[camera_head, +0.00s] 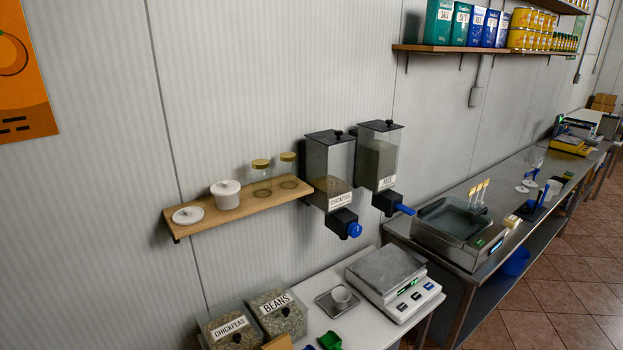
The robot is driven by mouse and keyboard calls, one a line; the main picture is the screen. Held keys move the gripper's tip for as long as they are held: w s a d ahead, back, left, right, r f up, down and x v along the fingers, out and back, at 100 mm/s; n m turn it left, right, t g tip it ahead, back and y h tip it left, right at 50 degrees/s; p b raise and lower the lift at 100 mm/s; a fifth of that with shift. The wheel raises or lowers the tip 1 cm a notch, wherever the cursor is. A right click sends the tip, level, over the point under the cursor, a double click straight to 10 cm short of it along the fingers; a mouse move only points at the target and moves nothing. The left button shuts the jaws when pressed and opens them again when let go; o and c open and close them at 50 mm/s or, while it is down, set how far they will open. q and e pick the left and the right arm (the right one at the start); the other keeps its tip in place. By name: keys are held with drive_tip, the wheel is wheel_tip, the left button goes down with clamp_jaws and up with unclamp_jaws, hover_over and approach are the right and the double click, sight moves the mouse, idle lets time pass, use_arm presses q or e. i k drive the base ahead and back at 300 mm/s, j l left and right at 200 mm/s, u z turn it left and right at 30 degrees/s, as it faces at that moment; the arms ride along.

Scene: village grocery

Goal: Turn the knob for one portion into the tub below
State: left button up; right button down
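Two dispensers hang on the wall. The left one, labelled CHICKPEAS (330,165), is partly filled and has a round blue knob (354,230) at its front. The right one, with a label that seems to read RICE (377,160), has a blue handle (404,209) pointing right. Below them, on the white table, a small light round tub (342,296) stands on a square grey plate (325,303). It is not directly under either outlet in the picture, and its inside is hard to make out. Neither of my grippers is in view.
A scale (388,277) stands right of the tub. Bins of chickpeas (233,333) and beans (278,312) and a green scoop (330,341) are at the front left. A wooden shelf (235,208) holds jars. A steel counter (510,185) runs right.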

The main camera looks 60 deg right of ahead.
sight(354, 230)
drive_tip(key=z, duration=2.2)
